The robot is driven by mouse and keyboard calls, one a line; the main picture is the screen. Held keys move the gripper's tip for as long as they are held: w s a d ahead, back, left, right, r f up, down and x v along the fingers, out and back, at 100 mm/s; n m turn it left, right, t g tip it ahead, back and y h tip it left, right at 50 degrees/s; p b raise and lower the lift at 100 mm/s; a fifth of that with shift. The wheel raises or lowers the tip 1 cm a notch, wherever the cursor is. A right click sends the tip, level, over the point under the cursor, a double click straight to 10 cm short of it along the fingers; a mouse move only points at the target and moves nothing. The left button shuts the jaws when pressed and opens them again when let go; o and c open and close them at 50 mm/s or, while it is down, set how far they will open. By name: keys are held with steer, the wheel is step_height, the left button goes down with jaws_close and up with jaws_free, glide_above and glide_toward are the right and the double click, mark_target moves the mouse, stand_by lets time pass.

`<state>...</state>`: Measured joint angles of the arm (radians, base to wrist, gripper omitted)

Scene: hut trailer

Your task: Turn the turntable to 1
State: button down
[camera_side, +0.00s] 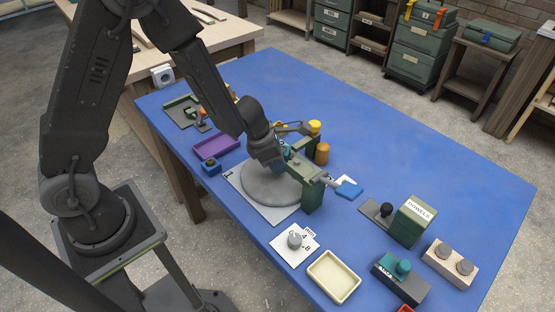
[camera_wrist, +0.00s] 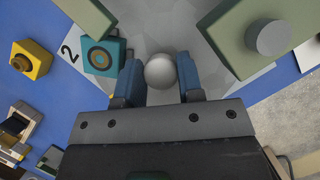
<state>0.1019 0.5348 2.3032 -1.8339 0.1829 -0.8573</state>
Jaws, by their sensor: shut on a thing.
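The turntable (camera_side: 268,190) is a round grey disc on a pale square plate (camera_side: 262,211) on the blue table. In the side view a mark like "1" shows at the plate's left corner; in the wrist view a "2" (camera_wrist: 69,53) shows on a pale surface at upper left. My gripper (camera_side: 279,170) is low over the disc. In the wrist view its two blue fingers (camera_wrist: 160,80) close around a round silver knob (camera_wrist: 160,70). My arm's end hides part of the disc, and I cannot see a pointer clearly.
A teal block (camera_wrist: 102,56) is near the left finger. A purple tray (camera_side: 203,153), a knob plate (camera_side: 308,252), a cream tray (camera_side: 326,294) and a dowels box (camera_side: 407,230) lie around. The table's far right is clear.

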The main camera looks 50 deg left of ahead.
steer(key=shift+d+n, duration=0.1)
steer(key=shift+n, duration=0.5)
steer(key=shift+n+t+y, duration=0.4)
steer(key=shift+n, duration=0.3)
steer(key=c, duration=0.8)
jaws_free()
steer(key=shift+o, duration=0.2)
steer(key=shift+m, duration=0.7)
